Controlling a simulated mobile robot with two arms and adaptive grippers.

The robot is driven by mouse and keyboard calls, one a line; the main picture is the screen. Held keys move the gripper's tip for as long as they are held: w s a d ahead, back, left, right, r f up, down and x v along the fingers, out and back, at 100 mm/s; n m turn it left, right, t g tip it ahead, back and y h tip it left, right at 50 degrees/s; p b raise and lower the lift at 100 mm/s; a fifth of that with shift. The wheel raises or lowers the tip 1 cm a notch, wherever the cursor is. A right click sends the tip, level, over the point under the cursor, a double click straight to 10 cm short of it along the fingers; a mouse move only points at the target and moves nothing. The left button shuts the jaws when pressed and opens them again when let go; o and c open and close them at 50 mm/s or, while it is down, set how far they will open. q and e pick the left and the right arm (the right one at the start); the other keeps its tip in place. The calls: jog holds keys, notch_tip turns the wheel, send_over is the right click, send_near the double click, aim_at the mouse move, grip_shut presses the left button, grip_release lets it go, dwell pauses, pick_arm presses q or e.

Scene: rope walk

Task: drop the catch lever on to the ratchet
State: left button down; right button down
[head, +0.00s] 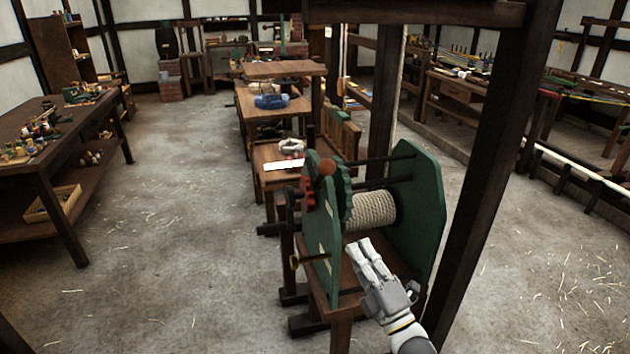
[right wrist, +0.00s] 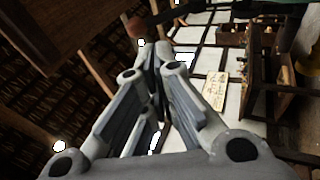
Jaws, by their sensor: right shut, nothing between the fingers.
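A winch with two green side plates (head: 428,205) holds a drum wound with pale rope (head: 371,211). The green toothed ratchet wheel (head: 345,196) is at the drum's left end. A reddish-brown ball knob (head: 327,168), which looks like the end of the catch lever, is at the top by the left plate. The lever's arm and its contact with the teeth cannot be made out. A ball knob on a dark rod shows in the right wrist view (right wrist: 137,27). My right gripper (head: 361,246) is shut and empty, in front of the drum and below the knob. My left gripper is out of view.
A dark post (head: 490,160) rises just right of the winch. A cluttered workbench (head: 50,140) is at the left. The floor between is open.

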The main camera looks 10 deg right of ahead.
aim_at(325, 175)
jog(key=r, duration=0.1)
jog(key=r+n, duration=0.1)
jog(key=r+y, duration=0.1)
jog(key=shift+s+a+r+t, duration=0.2)
jog(key=shift+a+r+t, duration=0.05)
jog(key=shift+a+t, duration=0.05)
jog(key=p+x, duration=0.5)
jog(key=x, duration=0.7)
jog(key=shift+w+a+r, duration=0.1)
jog(key=shift+w+r, duration=0.1)
jog(key=shift+w, duration=0.1)
jog(key=shift+w+a+r, duration=0.15)
jog(key=shift+w+r, duration=0.1)
jog(key=shift+w, duration=0.35)
jog(key=shift+r, duration=0.1)
